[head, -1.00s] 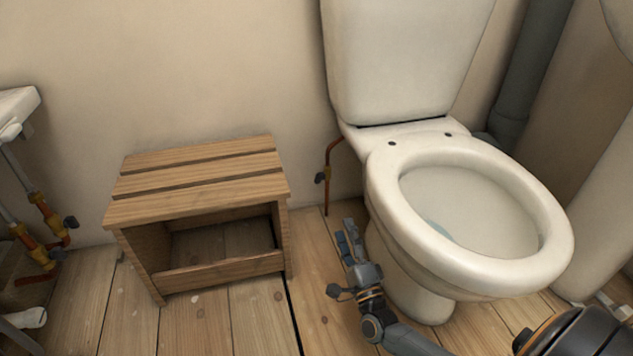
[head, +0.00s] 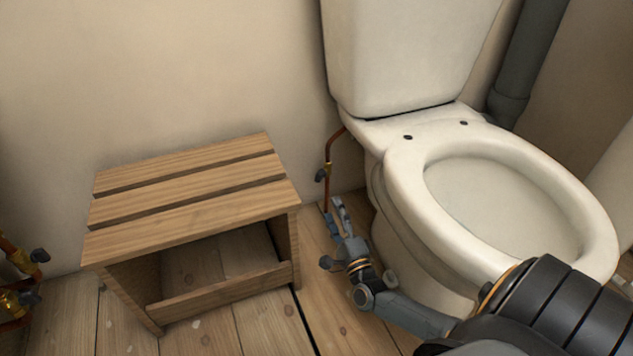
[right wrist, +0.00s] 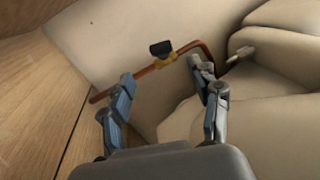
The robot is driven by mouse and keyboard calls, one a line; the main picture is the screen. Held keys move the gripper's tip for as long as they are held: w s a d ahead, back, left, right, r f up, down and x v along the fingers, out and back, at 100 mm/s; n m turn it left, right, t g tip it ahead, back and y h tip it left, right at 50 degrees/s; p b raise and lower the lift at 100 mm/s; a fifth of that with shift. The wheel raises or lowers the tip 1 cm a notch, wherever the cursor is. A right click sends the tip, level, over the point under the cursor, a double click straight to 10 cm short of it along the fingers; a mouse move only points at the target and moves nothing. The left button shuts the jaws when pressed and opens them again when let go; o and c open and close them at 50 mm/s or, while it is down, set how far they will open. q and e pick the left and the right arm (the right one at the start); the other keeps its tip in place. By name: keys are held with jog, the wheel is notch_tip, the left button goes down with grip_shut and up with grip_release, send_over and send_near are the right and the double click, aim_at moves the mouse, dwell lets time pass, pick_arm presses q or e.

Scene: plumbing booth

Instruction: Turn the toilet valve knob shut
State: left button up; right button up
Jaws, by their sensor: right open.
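The toilet valve knob (head: 320,175) is small and dark, on a brass fitting on the copper pipe (head: 329,153) that runs down the wall left of the toilet (head: 478,200). In the right wrist view the dark knob (right wrist: 160,48) stands out from the brass fitting (right wrist: 165,61), beyond the fingertips and between them. My right gripper (head: 335,208) is open and empty, just below the knob and apart from it, between stool and toilet. In the right wrist view its two fingers (right wrist: 160,72) are spread wide. My left gripper is not in view.
A slatted wooden stool (head: 190,195) stands left of the valve. The toilet bowl is close to the right of my right forearm. Other brass valves and pipes (head: 20,272) show at the far left edge.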

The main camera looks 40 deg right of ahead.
aim_at(319, 181)
jog(key=b+x, duration=0.4)
jog(key=x, duration=0.5)
jog(key=shift+w+d, duration=0.1)
jog(key=shift+w, duration=0.3)
jog(key=shift+w+d+r+b, duration=0.2)
jog(key=shift+w+b, duration=0.15)
jog(key=shift+w, duration=0.2)
jog(key=shift+a, duration=0.1)
jog(key=c, duration=1.2)
jog(key=shift+o, duration=0.2)
jog(key=shift+m+t, duration=0.4)
jog(key=shift+w+f+m+t+h, duration=0.1)
jog(key=shift+f+m+t+h, duration=0.15)
jog(key=shift+m+t+h, duration=0.95)
jog(key=shift+m+h, duration=1)
jog(key=shift+m, duration=0.1)
